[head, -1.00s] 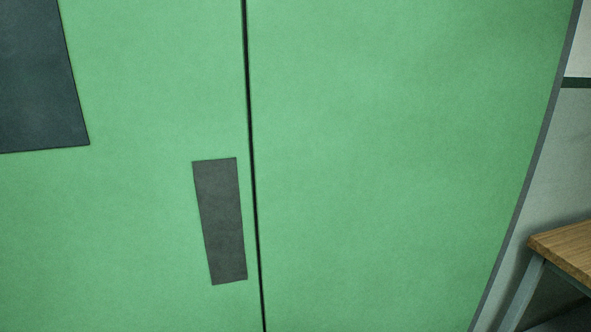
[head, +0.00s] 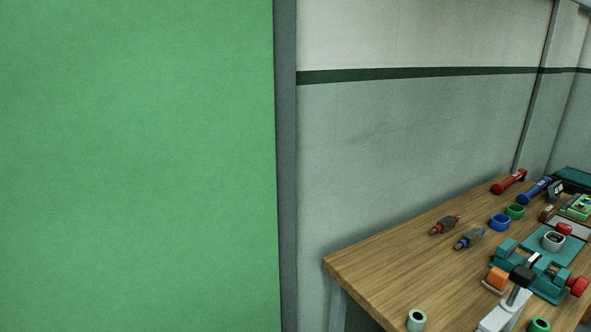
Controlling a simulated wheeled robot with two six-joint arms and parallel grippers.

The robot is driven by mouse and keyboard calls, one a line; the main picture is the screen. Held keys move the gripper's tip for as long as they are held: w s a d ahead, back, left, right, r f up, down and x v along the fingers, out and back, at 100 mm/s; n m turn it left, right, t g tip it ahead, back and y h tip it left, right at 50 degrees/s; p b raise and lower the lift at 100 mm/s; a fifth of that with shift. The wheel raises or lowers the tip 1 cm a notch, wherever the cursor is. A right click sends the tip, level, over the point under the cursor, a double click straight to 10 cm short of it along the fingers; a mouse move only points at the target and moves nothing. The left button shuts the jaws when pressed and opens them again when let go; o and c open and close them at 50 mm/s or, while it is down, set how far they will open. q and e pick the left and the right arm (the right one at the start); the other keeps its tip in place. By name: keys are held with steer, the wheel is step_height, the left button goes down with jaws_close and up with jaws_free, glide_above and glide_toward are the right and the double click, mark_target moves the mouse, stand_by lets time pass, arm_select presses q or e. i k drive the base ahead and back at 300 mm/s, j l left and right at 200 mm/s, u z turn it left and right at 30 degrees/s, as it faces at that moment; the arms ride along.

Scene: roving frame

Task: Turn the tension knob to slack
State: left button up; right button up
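No knob that I can tell to be the tension knob shows in the head view. On the wooden bench (head: 385,262) at the lower right stands a teal vise-like fixture (head: 545,282) with a red round end (head: 577,286).
A green door panel (head: 135,165) with a grey edge fills the left. The bench holds red (head: 509,182) and blue (head: 534,191) tools, blue (head: 500,222) and green (head: 515,211) rings, and an orange block (head: 497,278). The bench's front left corner is bare.

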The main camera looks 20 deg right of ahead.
mark_target(564, 229)
steer(key=l+z, duration=0.5)
steer(key=l, duration=1.9)
steer(key=i, duration=0.05)
